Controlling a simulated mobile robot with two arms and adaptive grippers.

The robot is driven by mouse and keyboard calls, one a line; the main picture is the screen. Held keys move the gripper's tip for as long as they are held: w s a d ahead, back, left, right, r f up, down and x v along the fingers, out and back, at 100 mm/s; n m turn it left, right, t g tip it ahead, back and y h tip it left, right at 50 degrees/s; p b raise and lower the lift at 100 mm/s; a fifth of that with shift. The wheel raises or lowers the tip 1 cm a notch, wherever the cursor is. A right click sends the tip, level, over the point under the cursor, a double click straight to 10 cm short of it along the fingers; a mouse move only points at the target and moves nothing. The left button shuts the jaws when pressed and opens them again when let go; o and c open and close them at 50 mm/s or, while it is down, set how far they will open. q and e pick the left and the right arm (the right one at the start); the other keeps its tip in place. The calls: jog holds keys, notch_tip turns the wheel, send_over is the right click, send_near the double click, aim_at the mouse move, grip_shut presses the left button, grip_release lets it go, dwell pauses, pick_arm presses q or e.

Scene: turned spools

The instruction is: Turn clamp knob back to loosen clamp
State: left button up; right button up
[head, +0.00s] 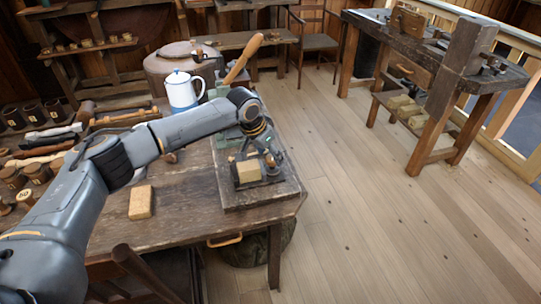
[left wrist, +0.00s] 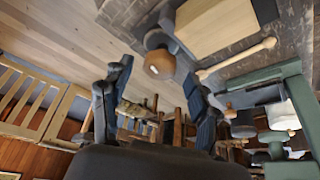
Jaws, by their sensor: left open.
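A pale wood block (head: 248,171) sits at the clamp on the dark board (head: 232,200) at the table's right end; the block also shows large in the left wrist view (left wrist: 215,25). My left gripper (left wrist: 156,78) is open, its two fingers on either side of the knob; I cannot tell if they touch it. In the head view my left arm reaches over the table and its wrist hides part of the clamp. My right gripper is not in view.
A loose wood block (head: 141,203) lies on the table. Several cups and tools crowd the left side. A green metal frame (left wrist: 265,85) is near the gripper. Floor right of the table is clear.

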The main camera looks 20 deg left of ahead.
pick_arm(q)
jog(key=shift+w+d+f, duration=0.15)
jog(key=shift+w+f, duration=0.05)
jog(key=shift+f, duration=0.25)
jog(key=shift+w+f, duration=0.1)
jog(key=shift+f, duration=0.25)
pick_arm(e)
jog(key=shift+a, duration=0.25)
pick_arm(q)
jog(key=shift+c, duration=0.5)
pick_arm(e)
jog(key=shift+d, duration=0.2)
